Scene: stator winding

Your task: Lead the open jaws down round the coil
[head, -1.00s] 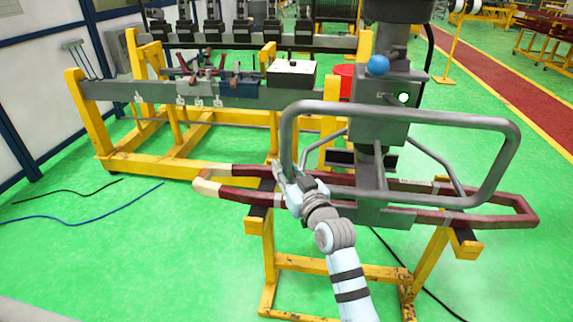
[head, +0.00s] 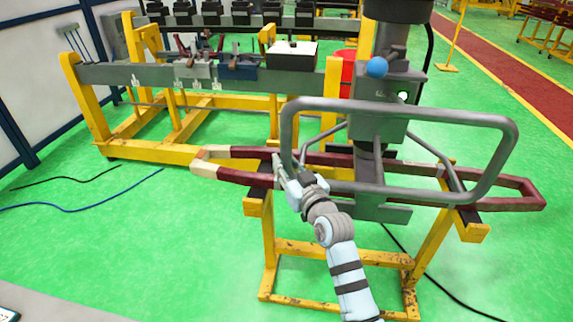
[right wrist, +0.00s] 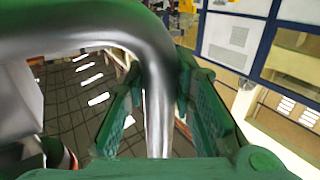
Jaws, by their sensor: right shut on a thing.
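The dark red coil (head: 235,175), a long loop with a cream left end, lies across the yellow stand (head: 268,245). A grey machine head (head: 372,128) with a blue ball (head: 376,68) hangs over the coil's middle. A grey tubular handle (head: 400,110) is fixed to its front. A grey jaw plate (head: 388,214) shows at the coil's near side; the handle and coil hide how the jaws sit around it. My right gripper (head: 283,170) is shut on the handle's left upright; the wrist view shows green fingers (right wrist: 158,110) either side of the tube. My left gripper is out of view.
A yellow-framed bench (head: 205,155) with clamps and a white-topped box (head: 292,55) stands behind. A red bin (head: 347,72) is behind the machine. Black and blue cables (head: 85,205) lie on the green floor at left. The floor front left is mostly clear.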

